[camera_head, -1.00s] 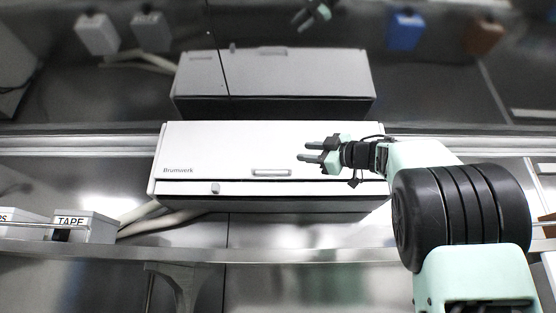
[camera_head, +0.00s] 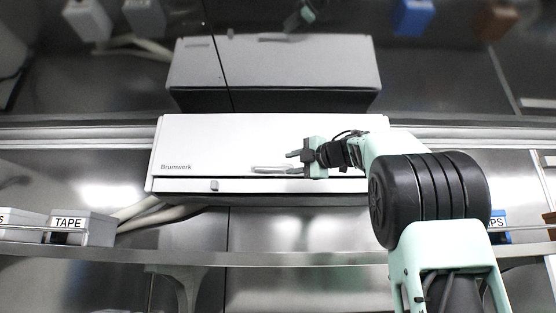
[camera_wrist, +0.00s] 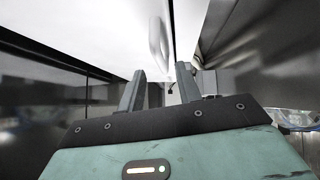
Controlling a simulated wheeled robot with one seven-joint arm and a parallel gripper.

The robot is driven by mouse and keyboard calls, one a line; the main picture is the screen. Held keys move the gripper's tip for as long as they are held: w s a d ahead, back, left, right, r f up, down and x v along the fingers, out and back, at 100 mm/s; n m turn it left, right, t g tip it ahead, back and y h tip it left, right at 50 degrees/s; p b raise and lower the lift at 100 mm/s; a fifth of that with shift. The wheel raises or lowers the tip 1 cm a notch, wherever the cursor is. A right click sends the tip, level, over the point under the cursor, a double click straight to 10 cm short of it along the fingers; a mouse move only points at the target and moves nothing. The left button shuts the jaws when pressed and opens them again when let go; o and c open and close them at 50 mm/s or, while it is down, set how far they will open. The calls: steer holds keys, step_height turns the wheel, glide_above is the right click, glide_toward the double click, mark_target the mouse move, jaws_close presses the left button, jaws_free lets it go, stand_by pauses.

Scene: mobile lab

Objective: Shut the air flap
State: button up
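The white Brumwerk air unit (camera_head: 230,140) is mounted on the steel wall. Its wide front panel, the flap (camera_head: 215,150), has a light bar handle (camera_head: 275,169) near its lower edge. A narrow dark gap shows under that edge, above a white strip with a small grey knob (camera_head: 214,185). My gripper (camera_head: 293,162) is at the handle's right end, pointing left. In the wrist view my gripper (camera_wrist: 160,85) has its two fingers apart with nothing between them. The handle (camera_wrist: 158,40) lies just ahead of the fingertips; whether they touch it I cannot tell.
A steel rail (camera_head: 270,257) runs across below the unit. A box marked TAPE (camera_head: 85,227) stands at left, and pale hoses (camera_head: 150,207) run behind it. A blue-labelled box (camera_head: 497,224) is partly hidden by my arm. The shiny wall above mirrors the unit.

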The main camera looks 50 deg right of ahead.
mark_target(280, 166)
steer(key=w, duration=0.2)
steer(key=w+p, duration=0.1)
steer(key=w, duration=0.1)
steer(key=w+p, duration=0.1)
steer(key=w, duration=0.1)
steer(key=shift+w+d+r, duration=0.2)
steer(key=shift+w+r, duration=0.05)
steer(key=shift+r, duration=0.05)
jaws_close()
